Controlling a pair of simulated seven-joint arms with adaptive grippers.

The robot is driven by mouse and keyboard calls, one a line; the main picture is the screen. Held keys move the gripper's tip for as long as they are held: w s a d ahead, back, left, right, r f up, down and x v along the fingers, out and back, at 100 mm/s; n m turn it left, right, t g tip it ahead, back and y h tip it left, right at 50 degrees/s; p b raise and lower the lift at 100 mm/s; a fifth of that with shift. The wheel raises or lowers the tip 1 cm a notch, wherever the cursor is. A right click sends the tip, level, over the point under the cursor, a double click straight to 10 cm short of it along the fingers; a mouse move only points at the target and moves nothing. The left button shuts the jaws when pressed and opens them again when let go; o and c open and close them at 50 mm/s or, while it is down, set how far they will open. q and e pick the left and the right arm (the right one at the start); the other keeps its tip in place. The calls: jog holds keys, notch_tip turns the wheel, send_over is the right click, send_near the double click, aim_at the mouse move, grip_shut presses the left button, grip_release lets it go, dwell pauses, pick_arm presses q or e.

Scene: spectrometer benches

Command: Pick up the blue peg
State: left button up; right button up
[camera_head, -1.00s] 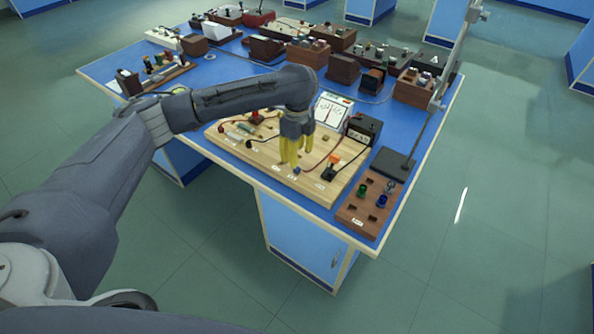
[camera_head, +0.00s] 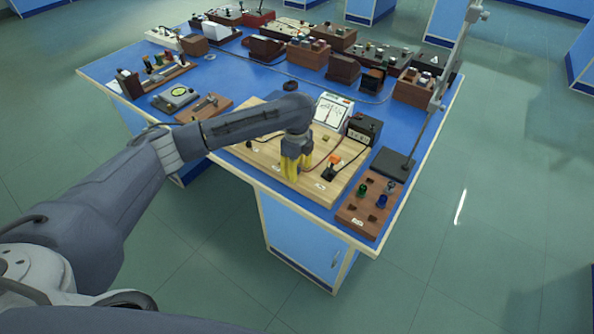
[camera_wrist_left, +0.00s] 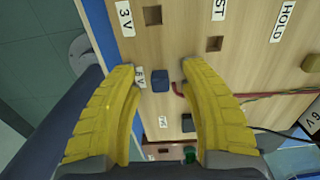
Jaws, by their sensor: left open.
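The blue peg (camera_wrist_left: 161,86) stands in the pale wooden board (camera_wrist_left: 160,50), beside a 6 V label. In the left wrist view it lies between the two yellow fingers of my open left gripper (camera_wrist_left: 158,70), with visible space on both sides. In the head view my left gripper (camera_head: 291,176) points down over the board (camera_head: 325,187) near its front edge and hides the peg. Whether the fingertips are level with the peg is hard to tell. My right gripper is not in view.
Right of the board is a brown block (camera_head: 357,222) with green and blue round-topped pieces. A black box (camera_head: 363,128) and a white meter (camera_head: 331,111) stand behind the gripper. Wires cross the board. Several wooden instruments line the back of the blue table (camera_head: 232,72).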

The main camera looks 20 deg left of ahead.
pick_arm(q)
jog(key=shift+c, duration=0.4)
grip_shut()
jog(key=shift+r, duration=0.1)
